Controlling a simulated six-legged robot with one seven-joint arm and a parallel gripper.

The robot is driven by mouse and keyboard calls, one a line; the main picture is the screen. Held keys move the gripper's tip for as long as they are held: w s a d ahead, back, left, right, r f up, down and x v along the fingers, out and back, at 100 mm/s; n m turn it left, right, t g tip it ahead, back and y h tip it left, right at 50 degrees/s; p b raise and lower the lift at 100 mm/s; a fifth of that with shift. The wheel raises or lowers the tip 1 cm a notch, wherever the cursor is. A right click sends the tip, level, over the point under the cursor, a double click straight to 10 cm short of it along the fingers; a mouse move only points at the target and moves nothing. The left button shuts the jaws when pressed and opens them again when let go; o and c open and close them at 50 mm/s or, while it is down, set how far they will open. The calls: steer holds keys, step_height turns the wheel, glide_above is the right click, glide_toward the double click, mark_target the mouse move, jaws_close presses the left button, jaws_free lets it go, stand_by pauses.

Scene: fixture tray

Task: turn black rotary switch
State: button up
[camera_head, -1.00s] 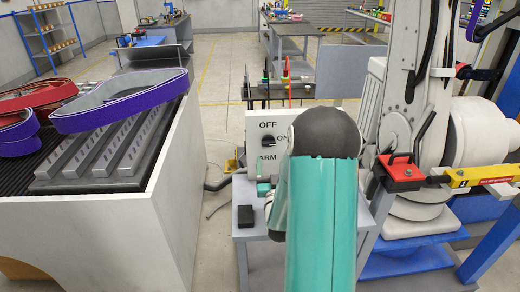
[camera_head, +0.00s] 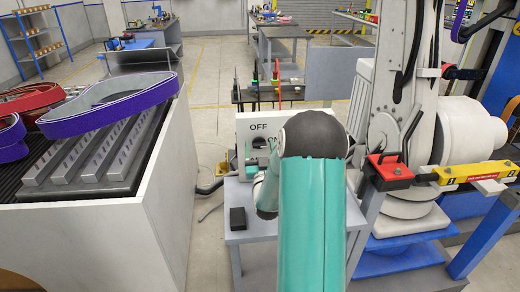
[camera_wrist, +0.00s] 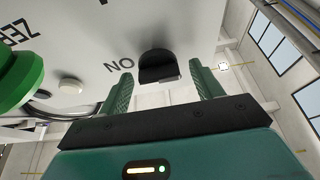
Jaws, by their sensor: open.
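The black rotary switch (camera_wrist: 157,66) sticks out of a white panel (camera_wrist: 60,25) in the wrist view, beside an upside-down "ON" label. My gripper (camera_wrist: 161,73) is open, with one teal finger to each side of the switch in the picture. Gaps show on both sides, and neither finger touches it. I cannot tell how deep the fingertips reach around it. In the head view the panel (camera_head: 244,127) stands on a grey table; my arm covers its right part. The switch (camera_head: 260,143) is only partly seen there, under "OFF".
A green button (camera_wrist: 14,72) and a pale round knob (camera_wrist: 70,86) sit on the panel left of my gripper. A small black block (camera_head: 238,218) lies on the table (camera_head: 236,193). A red-handled device (camera_head: 388,168) stands right of my arm; a white-sided conveyor (camera_head: 150,215) stands left.

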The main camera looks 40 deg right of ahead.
steer(key=c, duration=1)
steer(key=shift+n, duration=0.4)
steer(key=n+y, duration=0.1)
steer(key=n, duration=0.2)
steer(key=n+t+y, duration=0.1)
steer(key=n+y, duration=0.1)
steer(key=n, duration=0.1)
steer(key=shift+s+t, duration=0.1)
steer(key=shift+t, duration=0.2)
steer(key=n+y, duration=0.1)
steer(key=n, duration=0.2)
steer(key=n+y, duration=0.2)
steer(key=n, duration=0.1)
steer(key=n+y, duration=0.1)
steer(key=n, duration=0.1)
steer(key=n+g+y, duration=0.1)
steer(key=n, duration=0.2)
steer(key=shift+d+r+n, duration=0.1)
steer(key=shift+n, duration=0.2)
steer(key=shift+n+g+y, duration=0.4)
steer(key=shift+n+g, duration=0.4)
steer(key=shift+n, duration=1.2)
